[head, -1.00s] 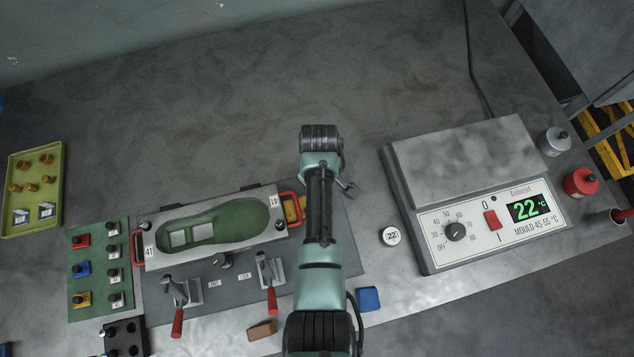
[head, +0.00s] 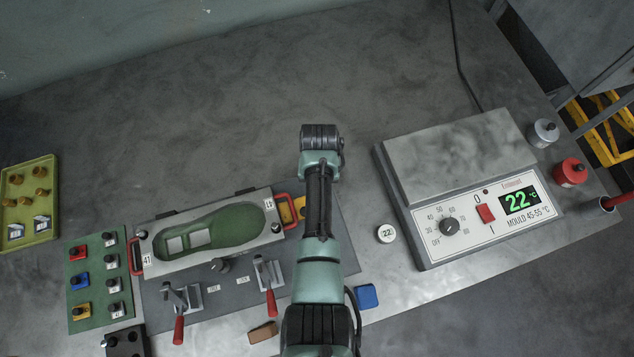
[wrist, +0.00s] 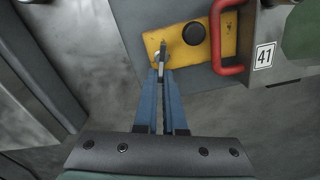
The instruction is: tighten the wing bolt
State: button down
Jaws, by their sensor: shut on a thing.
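In the wrist view my gripper (wrist: 160,68) has two blue fingers closed together on the small metal wing bolt (wrist: 160,50). The bolt stands at the left end of a yellow plate (wrist: 172,40), next to a round black knob (wrist: 194,33). Only a small part of the bolt shows past the fingertips. In the head view the yellow plate (head: 285,212) shows partly beside my arm; the arm hides the gripper and bolt. The sole mould (head: 200,232), grey with a green cavity, lies left of my arm.
Two red-handled toggle clamps (head: 268,285) stand before the mould. A heater (head: 450,165) reading 22 °C stands right, with a round gauge (head: 387,233) between. The back of the table is clear.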

jog(key=shift+d+m, duration=0.1)
jog(key=shift+m, duration=0.5)
jog(key=c, duration=1.3)
grip_release()
jog(key=shift+r, duration=0.1)
notch_tip(320, 180, up, 13)
jog(key=shift+f+b, duration=0.1)
jog(key=shift+b, duration=0.5)
